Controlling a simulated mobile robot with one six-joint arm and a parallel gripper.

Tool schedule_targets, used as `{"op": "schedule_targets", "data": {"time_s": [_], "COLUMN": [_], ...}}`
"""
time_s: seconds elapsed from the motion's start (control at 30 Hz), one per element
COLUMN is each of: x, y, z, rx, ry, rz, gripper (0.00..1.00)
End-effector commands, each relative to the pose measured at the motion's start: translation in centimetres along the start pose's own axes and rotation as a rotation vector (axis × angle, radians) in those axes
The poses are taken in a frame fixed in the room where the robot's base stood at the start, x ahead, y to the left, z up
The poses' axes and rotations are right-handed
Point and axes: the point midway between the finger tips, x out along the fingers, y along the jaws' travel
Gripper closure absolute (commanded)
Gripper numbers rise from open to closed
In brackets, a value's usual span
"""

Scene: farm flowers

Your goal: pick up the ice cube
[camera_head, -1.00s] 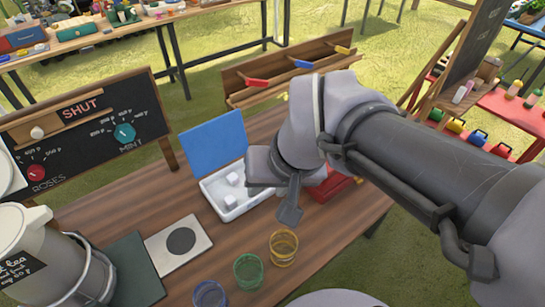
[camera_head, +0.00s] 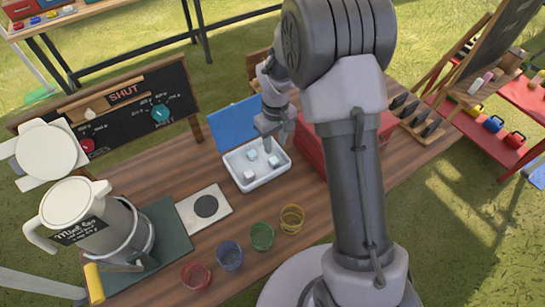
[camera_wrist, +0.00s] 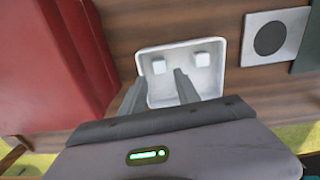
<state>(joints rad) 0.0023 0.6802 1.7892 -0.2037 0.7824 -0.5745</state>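A white tray (camera_head: 262,182) with a raised blue lid holds 3 pale ice cubes: one near the back (camera_head: 252,155), one at the right (camera_head: 273,161) and one at the front (camera_head: 249,175). The tray also shows in the wrist view (camera_wrist: 222,80), with one cube at the left (camera_wrist: 159,66) and one at the right (camera_wrist: 202,59); the third is not visible there. My gripper (camera_wrist: 160,77) is open, its two fingers apart and nothing seen between them. In the head view my gripper (camera_head: 270,138) is over the tray's back part.
A red box (camera_head: 312,150) stands close to the tray's right. A blue lid (camera_head: 232,125) rises behind it. A white plate with a dark disc (camera_head: 205,207), several coloured glasses (camera_head: 262,235) and a large jug (camera_head: 78,207) stand in front and left.

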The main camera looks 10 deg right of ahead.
Motion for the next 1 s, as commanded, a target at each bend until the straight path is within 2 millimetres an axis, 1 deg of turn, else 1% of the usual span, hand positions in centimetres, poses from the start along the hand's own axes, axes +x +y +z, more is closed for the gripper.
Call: {"op": "schedule_targets", "data": {"time_s": [0.03, 0.1, 0.2, 0.37, 0.5, 0.57, 0.63, 0.77, 0.8, 0.87, 0.9, 1.0], "x": [2.0, 3.6, 5.0, 6.4, 9.2, 10.3, 10.8, 10.5, 10.5, 10.5, 10.5, 10.5], "y": [0.0, 0.0, 0.0, 0.1, 0.3, 0.3, 0.3, 0.3, 0.3, 0.3, 0.3, 0.3], "z": [0.1, 0.1, 0.0, -0.1, -0.3, -0.3, -0.4, -0.4, -0.4, -0.4, -0.4, -0.4], "rx": [0.001, 0.001, 0.001, 0.002, 0.003, 0.002, 0.002, 0.002, 0.002, 0.002, 0.002, 0.002], "ry": [-0.003, -0.002, -0.001, 0.001, -0.001, -0.001, 0.001, 0.002, 0.002, 0.001, 0.001, 0.001], "rz": [-0.001, -0.001, 0.000, 0.000, -0.001, -0.001, 0.000, 0.000, 0.000, 0.000, 0.000, 0.000], "gripper": [0.62, 0.62, 0.62, 0.62, 0.62, 0.62, 0.62, 0.62, 0.64, 0.76, 0.83, 1.00]}}
